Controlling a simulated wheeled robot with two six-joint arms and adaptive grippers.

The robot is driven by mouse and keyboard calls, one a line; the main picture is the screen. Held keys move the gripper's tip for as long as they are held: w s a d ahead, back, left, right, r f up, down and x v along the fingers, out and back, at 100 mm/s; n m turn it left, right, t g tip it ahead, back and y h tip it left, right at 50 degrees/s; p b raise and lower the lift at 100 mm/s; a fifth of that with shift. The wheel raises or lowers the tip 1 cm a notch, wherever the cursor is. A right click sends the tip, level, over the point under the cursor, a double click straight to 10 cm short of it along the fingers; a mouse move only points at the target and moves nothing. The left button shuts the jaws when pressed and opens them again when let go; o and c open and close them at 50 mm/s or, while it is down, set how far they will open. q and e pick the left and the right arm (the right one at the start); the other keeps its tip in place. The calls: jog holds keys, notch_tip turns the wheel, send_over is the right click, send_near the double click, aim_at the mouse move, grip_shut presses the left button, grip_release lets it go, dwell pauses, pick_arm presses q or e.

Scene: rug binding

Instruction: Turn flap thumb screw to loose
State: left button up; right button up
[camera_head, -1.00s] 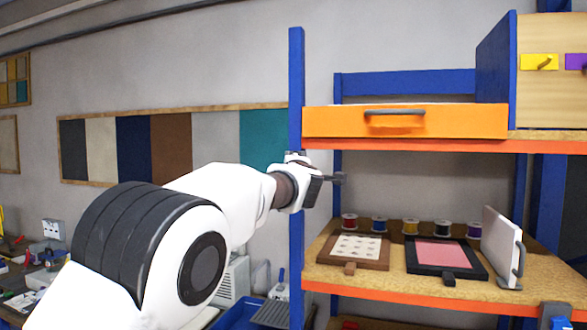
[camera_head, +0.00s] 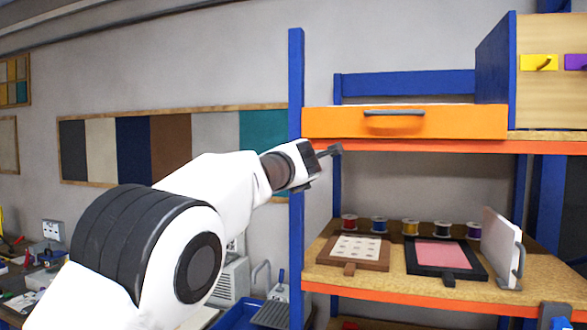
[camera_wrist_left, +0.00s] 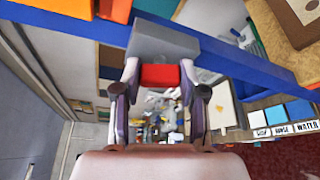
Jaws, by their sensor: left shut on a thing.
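My left gripper (camera_wrist_left: 158,80) is shut on a small red block (camera_wrist_left: 160,76). A grey block (camera_wrist_left: 163,42) sits just beyond the red one and looks joined to it. I cannot tell whether this is the thumb screw. In the head view my left gripper (camera_head: 325,153) is in front of the rack, just right of its blue left upright (camera_head: 296,190) and below the orange drawer (camera_head: 405,121). A small dark grey piece shows at its tip. No flap or thumb screw can be made out clearly. My right gripper is not in view.
The lower shelf (camera_head: 340,284) holds a patterned board (camera_head: 357,247), a pink-centred frame (camera_head: 440,252), several thread spools (camera_head: 411,228) and an upright white panel (camera_head: 502,241) with a handle. The drawer handle (camera_head: 394,113) sticks out. A blue tray (camera_head: 238,316) lies low left of the rack.

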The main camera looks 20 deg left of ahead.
pick_arm(q)
jog(key=shift+f, duration=0.35)
jog(key=o, duration=0.9)
jog(key=shift+a, duration=0.1)
jog(key=shift+c, duration=0.2)
jog(key=shift+o, duration=1.4)
jog(key=shift+s+a+r, duration=0.1)
jog(key=shift+r, duration=0.1)
